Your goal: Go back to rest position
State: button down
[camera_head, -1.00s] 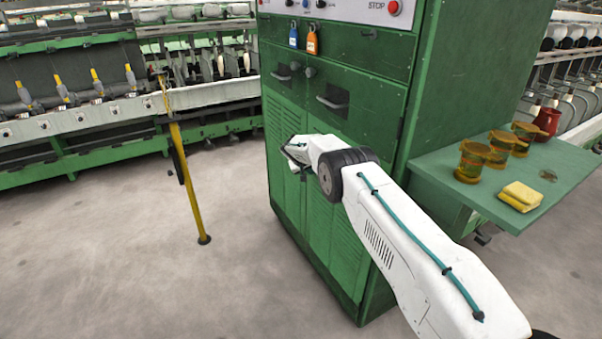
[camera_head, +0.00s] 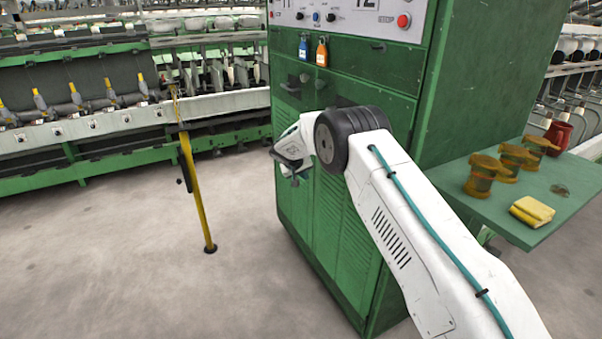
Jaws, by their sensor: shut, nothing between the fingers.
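My gripper (camera_head: 286,165) is at the end of my white arm, in front of the left part of the green cabinet (camera_head: 335,235). It is shut, with nothing seen in it, and points left and a little down. It appears apart from the cabinet front, though the exact gap cannot be told. My arm reaches in from the lower right and hides part of the cabinet's doors and a drawer handle.
A yellow post (camera_head: 197,200) stands on the floor left of my gripper. Blue (camera_head: 303,48) and orange (camera_head: 322,52) tags hang on the cabinet.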

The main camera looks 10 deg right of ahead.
jog(key=s+f+n+g, duration=0.1)
jog(key=s+f+g, duration=0.2)
jog(key=s, duration=0.4)
jog(key=s+d+r+g+y, duration=0.1)
jog(key=s+d+r+g, duration=0.1)
jog(key=s+r, duration=1.1)
jog(key=s+d+r+g+y, duration=0.1)
jog(key=s+d+r+g, duration=0.15)
jog(key=s+r, duration=1.15)
jog(key=s+r+t+y, duration=0.1)
jog(key=s+r, duration=0.1)
jog(key=s, duration=1.5)
jog(key=s+r+m+t+y, duration=0.1)
jog(key=s+r+t+y, duration=0.1)
jog(key=s, duration=1.5)
jog(key=shift+d+r, duration=0.45)
jog(key=shift+t, duration=0.25)
